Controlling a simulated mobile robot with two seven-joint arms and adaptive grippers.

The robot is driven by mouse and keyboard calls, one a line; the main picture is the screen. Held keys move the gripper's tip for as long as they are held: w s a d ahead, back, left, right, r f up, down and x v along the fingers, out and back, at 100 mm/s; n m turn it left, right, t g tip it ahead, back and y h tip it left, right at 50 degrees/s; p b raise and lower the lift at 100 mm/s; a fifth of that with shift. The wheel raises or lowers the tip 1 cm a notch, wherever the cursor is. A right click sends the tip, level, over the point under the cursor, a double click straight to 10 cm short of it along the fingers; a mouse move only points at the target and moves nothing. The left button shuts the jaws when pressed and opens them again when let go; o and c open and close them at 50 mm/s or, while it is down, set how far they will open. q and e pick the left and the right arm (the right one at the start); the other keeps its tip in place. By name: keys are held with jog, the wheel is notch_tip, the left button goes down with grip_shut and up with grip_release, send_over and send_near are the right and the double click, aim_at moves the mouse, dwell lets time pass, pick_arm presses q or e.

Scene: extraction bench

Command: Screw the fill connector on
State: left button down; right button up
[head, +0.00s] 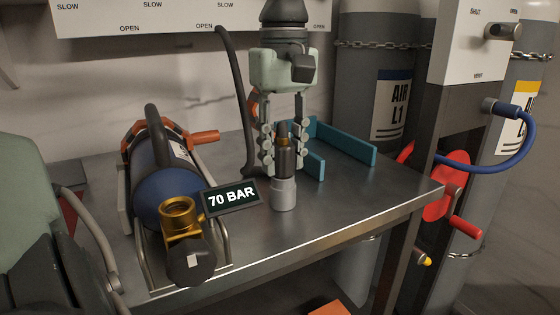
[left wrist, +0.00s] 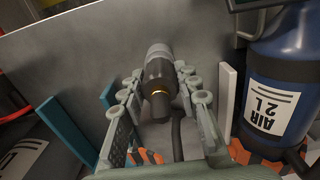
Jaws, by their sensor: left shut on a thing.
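My left gripper (head: 283,160) points down over the bench, its fingers shut around the fill connector (head: 284,193). The connector is upright, with a dark body and a grey lower end below the fingertips. In the left wrist view the connector (left wrist: 160,75) lies between both fingers, with a thin brass ring. Left of it in the head view, a blue and dark air cylinder (head: 168,190) lies in a metal cradle. Its brass valve (head: 178,212) has an open round top and a black knob. The connector is apart from the valve. My right gripper is not in view.
A "70 BAR" sign (head: 232,197) shows between cylinder and connector. A black hose (head: 236,90) hangs behind my gripper. Teal brackets (head: 345,143) stand behind it on the steel bench (head: 340,205). The bench's right front is clear. Chained grey cylinders (head: 370,80) stand beyond.

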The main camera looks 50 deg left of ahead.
aim_at(283, 144)
pick_arm(q)
jog(key=shift+r+p, duration=1.85)
jog(key=shift+r, duration=0.15)
jog(key=shift+r, duration=0.15)
notch_tip(283, 144, up, 7)
jog(key=p, duration=0.6)
jog(key=shift+p, duration=0.3)
jog(key=shift+s, duration=0.25)
jog(key=s+d+b, duration=0.3)
jog(key=s+b, duration=0.1)
jog(key=s, duration=1.4)
jog(key=shift+b, duration=0.35)
